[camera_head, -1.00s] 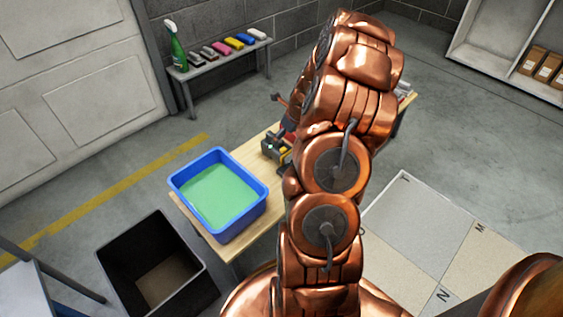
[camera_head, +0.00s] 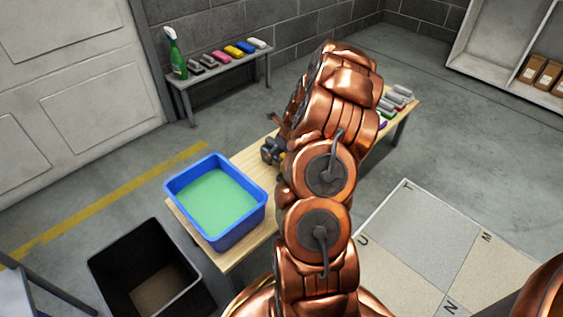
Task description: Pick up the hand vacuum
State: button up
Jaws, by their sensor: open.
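My copper arm rises through the middle of the head view and bends over the wooden table (camera_head: 243,258). Its links hide the arm's end, so I cannot make out my gripper's fingers. A small dark grey object (camera_head: 270,151) with a little yellow shows on the table just left of my arm. It is partly covered, and I cannot tell whether it is the hand vacuum. A thin reddish-brown piece shows above it beside the arm, also unclear. I see no other thing that I can name as the hand vacuum.
A blue tub (camera_head: 240,235) with a green inside stands at the table's near left end. Several grey pads (camera_head: 399,97) lie at its far right end. A black bin (camera_head: 115,270) stands on the floor. A low bench (camera_head: 185,84) at the back holds a green spray bottle (camera_head: 175,55) and coloured pads.

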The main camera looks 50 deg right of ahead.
jog(key=shift+r, duration=0.1)
jog(key=c, duration=1.8)
jog(key=shift+r+p, duration=0.35)
jog(key=shift+r, duration=0.1)
notch_tip(320, 180, up, 3)
jog(key=shift+r+p, duration=0.15)
jog(key=shift+p, duration=0.75)
jog(key=s+a+p, duration=0.1)
jog(key=s, duration=0.4)
jog(key=s+a+p, duration=0.1)
jog(key=s, duration=0.4)
jog(key=s+a+p, duration=0.2)
jog(key=s, duration=0.3)
jog(key=shift+s+r, duration=0.25)
jog(key=shift+r, duration=0.15)
